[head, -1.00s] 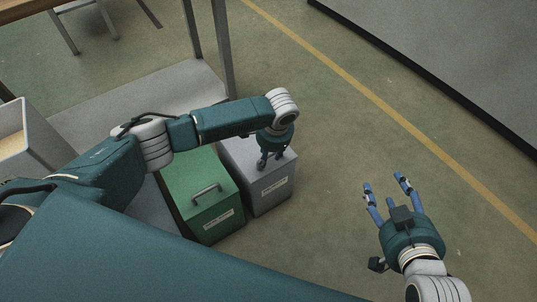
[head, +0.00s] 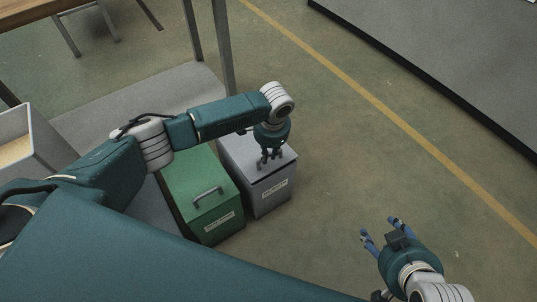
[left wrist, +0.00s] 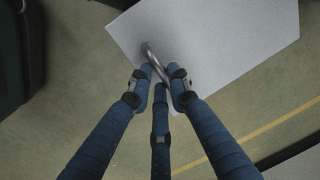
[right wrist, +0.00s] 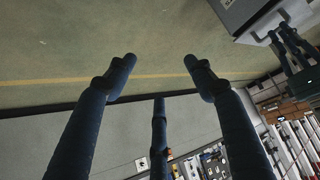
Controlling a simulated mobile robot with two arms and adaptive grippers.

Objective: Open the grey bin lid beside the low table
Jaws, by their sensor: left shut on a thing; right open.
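The grey bin (head: 265,195) stands on the floor beside a green bin, a label on its front. Its grey lid (head: 240,155) looks slightly raised at the front edge, with a thin dark gap below. My left gripper (head: 270,160) is above the lid, shut on its metal handle (left wrist: 153,58). The lid (left wrist: 225,40) fills the upper part of the left wrist view. The grey bin (right wrist: 238,14) also shows at the upper right of the right wrist view. My right gripper (head: 378,228) is open and empty over bare floor, to the right of the bin.
The green bin (head: 193,180), with a closed lid and handle, stands directly left of the grey bin. A table with a grey lower shelf (head: 130,100) is behind. Floor to the right is clear up to a yellow line (head: 400,120).

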